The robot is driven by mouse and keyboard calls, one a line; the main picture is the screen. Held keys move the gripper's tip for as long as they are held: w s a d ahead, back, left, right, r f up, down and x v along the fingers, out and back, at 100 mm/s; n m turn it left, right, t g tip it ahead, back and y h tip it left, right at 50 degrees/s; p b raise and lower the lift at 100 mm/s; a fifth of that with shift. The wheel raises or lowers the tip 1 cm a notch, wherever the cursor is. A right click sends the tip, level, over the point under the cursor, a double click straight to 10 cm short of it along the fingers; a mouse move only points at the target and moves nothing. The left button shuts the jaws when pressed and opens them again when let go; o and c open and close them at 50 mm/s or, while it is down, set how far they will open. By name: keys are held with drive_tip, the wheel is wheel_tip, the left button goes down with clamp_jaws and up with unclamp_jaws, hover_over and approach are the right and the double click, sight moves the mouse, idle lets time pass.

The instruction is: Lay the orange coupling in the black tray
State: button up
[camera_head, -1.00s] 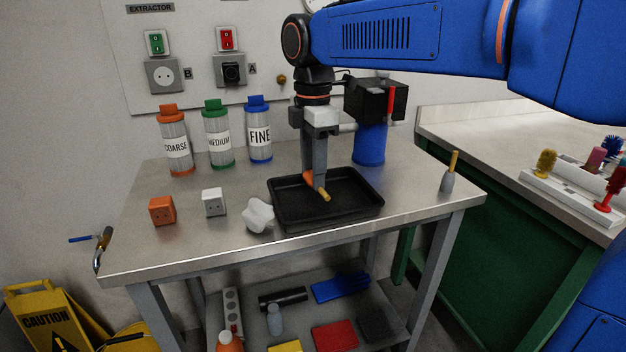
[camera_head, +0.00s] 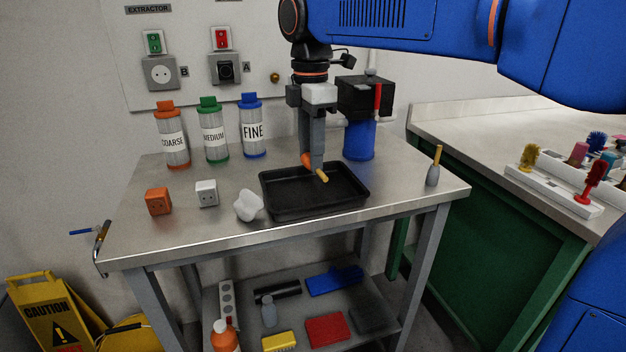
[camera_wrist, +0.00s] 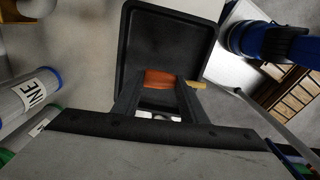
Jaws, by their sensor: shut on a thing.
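The orange coupling (camera_head: 307,160) is between the fingers of my gripper (camera_head: 312,166), which is shut on it. A yellow brass-coloured stub (camera_head: 322,176) sticks out at the right finger, seemingly part of the coupling. In the wrist view the orange body (camera_wrist: 160,78) spans the gap between the fingertips (camera_wrist: 158,90), partly hidden by them. The black tray (camera_head: 322,211) lies on the metal table below, looking empty. The coupling appears above the tray; the exact height is unclear. The wrist view shows the tray (camera_wrist: 165,40) beyond the fingers.
A white knob-like piece (camera_head: 249,205) stands close to the tray's left side. An orange block (camera_head: 158,201) and a white block (camera_head: 206,193) stand further left. Several labelled canisters (camera_head: 213,136) and a blue cylinder (camera_head: 360,140) stand behind. A small brush (camera_head: 434,170) stands right.

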drive_tip(key=shift+f, duration=2.95)
drive_tip(key=o, duration=1)
drive_tip(key=shift+f, duration=0.1)
wheel_tip(320, 180, up, 12)
drive_tip(key=shift+r, duration=0.15)
drive_tip(key=shift+d, duration=0.1)
